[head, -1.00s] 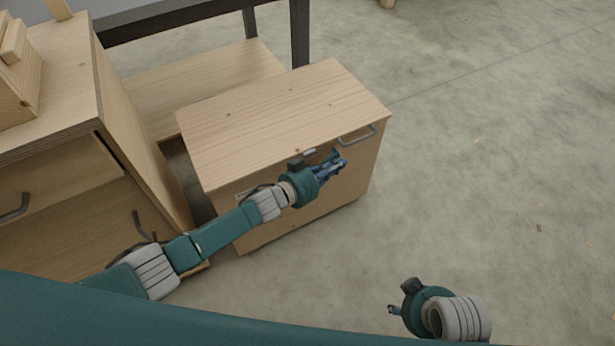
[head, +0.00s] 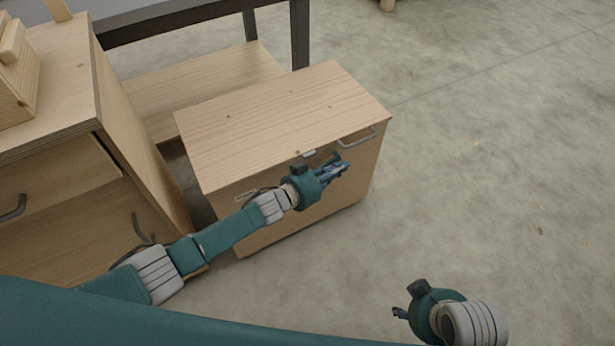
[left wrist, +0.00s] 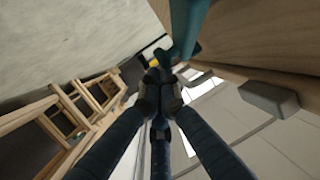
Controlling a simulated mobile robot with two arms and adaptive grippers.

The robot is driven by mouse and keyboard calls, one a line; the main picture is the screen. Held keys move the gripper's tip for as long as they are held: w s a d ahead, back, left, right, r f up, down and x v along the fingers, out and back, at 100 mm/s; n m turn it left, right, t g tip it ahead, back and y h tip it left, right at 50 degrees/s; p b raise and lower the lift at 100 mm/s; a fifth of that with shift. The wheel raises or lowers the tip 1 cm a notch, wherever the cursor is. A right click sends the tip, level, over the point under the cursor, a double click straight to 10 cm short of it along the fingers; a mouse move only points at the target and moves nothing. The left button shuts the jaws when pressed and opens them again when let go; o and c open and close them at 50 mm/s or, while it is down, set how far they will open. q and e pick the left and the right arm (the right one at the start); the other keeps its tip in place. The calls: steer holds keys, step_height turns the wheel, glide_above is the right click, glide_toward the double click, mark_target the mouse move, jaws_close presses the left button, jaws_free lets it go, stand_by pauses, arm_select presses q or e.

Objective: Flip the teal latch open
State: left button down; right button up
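A teal bar, which looks like the latch (left wrist: 188,25), shows at the top of the left wrist view, along the wooden face of the cabinet (head: 270,115). In the head view the latch is mostly hidden by my left gripper (head: 342,169), so I cannot tell its angle well. My left gripper is at the cabinet's front, below the top edge. In the left wrist view its fingers (left wrist: 160,78) come together at the tips, close beside the teal bar; I cannot tell whether they touch it. My right gripper (head: 400,313) is low on the right, away from the cabinet, its fingers barely visible.
The small cabinet has a grey handle (head: 357,137) at its front right and a small metal piece (head: 309,154) at its top edge. A larger wooden unit (head: 60,120) stands on the left. The concrete floor (head: 480,180) on the right is clear.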

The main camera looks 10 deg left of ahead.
stand_by(0.7)
arm_select(q)
steer(key=v, duration=1.2)
